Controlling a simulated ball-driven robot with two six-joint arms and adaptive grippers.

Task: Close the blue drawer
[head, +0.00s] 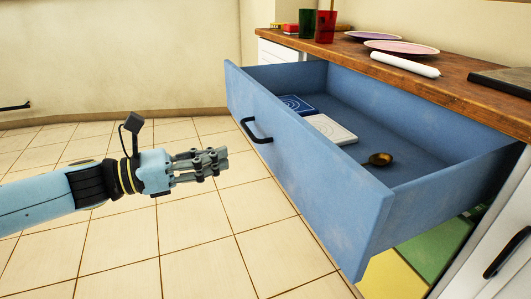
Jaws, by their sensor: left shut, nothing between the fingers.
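The blue drawer (315,190) is pulled far out of the cabinet under a wooden counter. A black handle (256,131) is on its front. Inside the drawer lie a dark blue patterned box (296,104), a white patterned box (331,129) and a brown spoon-like item (380,159). My left gripper (222,160) is shut and empty, in front of the drawer's front panel and left of it in the picture. It appears apart from the panel, a little below and left of the handle. My right gripper is not in view.
The wooden counter (460,78) holds plates (402,48), a white cylinder (405,65), red (325,27) and green cups, and a dark flat item (505,80). Yellow and green surfaces (437,250) show below the drawer. The tiled floor (120,240) is clear.

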